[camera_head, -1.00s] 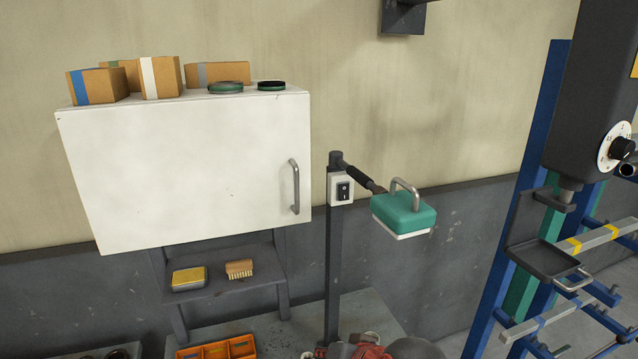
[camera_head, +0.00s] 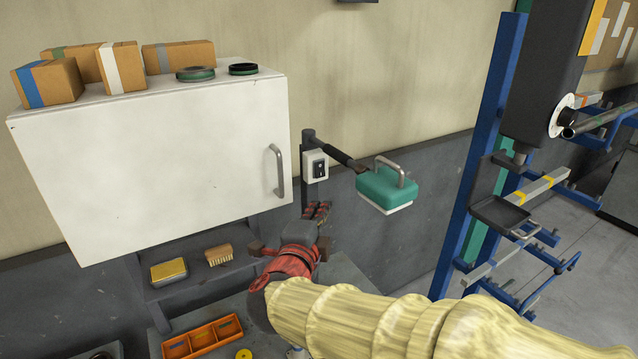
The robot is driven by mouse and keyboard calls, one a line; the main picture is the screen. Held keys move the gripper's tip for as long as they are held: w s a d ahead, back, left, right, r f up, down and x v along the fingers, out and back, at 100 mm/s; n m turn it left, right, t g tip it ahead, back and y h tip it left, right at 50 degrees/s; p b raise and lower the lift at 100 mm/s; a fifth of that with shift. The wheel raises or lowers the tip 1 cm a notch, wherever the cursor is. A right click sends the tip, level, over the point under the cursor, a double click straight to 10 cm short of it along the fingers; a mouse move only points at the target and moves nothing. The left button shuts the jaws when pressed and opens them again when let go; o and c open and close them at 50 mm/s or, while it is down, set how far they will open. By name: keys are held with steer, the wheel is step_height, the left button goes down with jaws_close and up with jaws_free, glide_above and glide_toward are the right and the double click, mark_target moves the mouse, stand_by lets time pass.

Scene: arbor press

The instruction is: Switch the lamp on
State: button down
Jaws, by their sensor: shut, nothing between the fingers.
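The lamp has a green head (camera_head: 388,188) with a grey handle and a white underside. A dark arm joins it to a post beside the white cabinet. No glow shows from it. A white switch box (camera_head: 315,165) with a black rocker sits near the top of the post, in full view. My gripper (camera_head: 319,209) is shut and empty, partly hidden behind my red wrist. It is just below the switch box in the picture; its depth distance from the post is hard to tell.
The white cabinet (camera_head: 150,155) with a handle stands left of the switch, with boxes on top. A shelf below holds a yellow tin (camera_head: 169,271) and a brush (camera_head: 219,255). An orange tray (camera_head: 203,336) lies lower. The press (camera_head: 545,80) stands right.

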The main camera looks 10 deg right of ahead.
mark_target(320, 170)
steer(key=shift+s+d+r+m+h, duration=0.2)
steer(key=shift+d+r+m+h, duration=0.1)
steer(key=shift+d+r+m, duration=0.15)
steer(key=shift+d+f, duration=0.1)
steer(key=w+a+p+x, duration=0.1)
steer(key=a+p+x, duration=0.1)
steer(key=x, duration=1.1)
steer(key=shift+a+p, duration=0.25)
steer(key=shift+p, duration=0.15)
steer(key=shift+w+f, duration=0.1)
